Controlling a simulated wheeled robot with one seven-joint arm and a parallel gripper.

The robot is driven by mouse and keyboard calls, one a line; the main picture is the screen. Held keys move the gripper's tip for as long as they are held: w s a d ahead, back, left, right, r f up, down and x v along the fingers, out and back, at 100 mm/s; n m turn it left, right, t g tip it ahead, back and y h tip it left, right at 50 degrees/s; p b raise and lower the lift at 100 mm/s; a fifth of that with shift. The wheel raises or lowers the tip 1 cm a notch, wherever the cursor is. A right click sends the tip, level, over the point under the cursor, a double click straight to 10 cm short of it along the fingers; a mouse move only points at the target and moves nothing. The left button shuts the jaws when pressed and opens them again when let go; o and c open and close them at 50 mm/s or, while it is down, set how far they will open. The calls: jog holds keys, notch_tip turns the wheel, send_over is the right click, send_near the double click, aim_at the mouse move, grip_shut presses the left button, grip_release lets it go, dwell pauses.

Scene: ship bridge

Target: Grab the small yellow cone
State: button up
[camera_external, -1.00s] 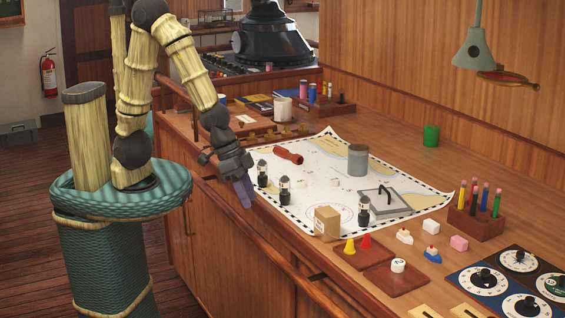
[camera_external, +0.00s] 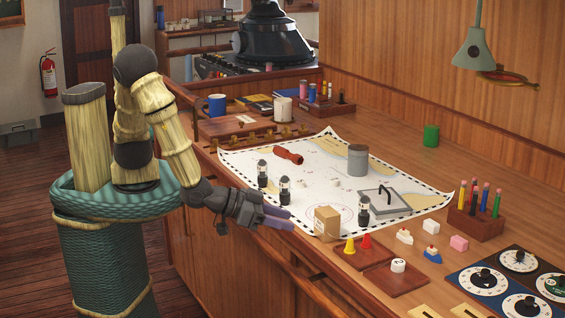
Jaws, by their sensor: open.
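The small yellow cone (camera_external: 349,246) stands upright on a reddish-brown wooden tray (camera_external: 369,256) near the counter's front edge. A small red cone (camera_external: 366,241) stands just to its right. My gripper (camera_external: 292,219) is open and empty at the counter's front edge, its fingers pointing right. It is to the left of the yellow cone and apart from it. A cardboard box (camera_external: 327,223) stands between the fingertips and the cone in the picture.
A second wooden tray (camera_external: 397,280) holds a white round piece (camera_external: 398,265). Dark cylinders (camera_external: 284,190) and a metal can (camera_external: 357,160) stand on the chart (camera_external: 320,170). A wooden rail (camera_external: 330,300) runs along the counter front.

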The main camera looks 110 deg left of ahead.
jog(key=shift+w, duration=0.1)
jog(key=p, duration=0.2)
send_near(344, 251)
jog(key=w, duration=0.1)
jog(key=w+a+r, duration=0.1)
jog(key=w+r, duration=0.1)
jog(key=w, duration=0.1)
jog(key=shift+w+a, duration=0.1)
jog(key=shift+a, duration=0.25)
jog(key=shift+w+a+f, duration=0.1)
jog(key=shift+w, duration=0.05)
jog(key=shift+f+p+x, duration=0.2)
jog(key=shift+p+x, duration=0.35)
jog(key=shift+x, duration=0.75)
jog(key=shift+f+p+x, duration=0.2)
jog(key=shift+p+x, duration=0.3)
jog(key=shift+x, duration=0.8)
jog(key=shift+c, duration=0.4)
grip_shut()
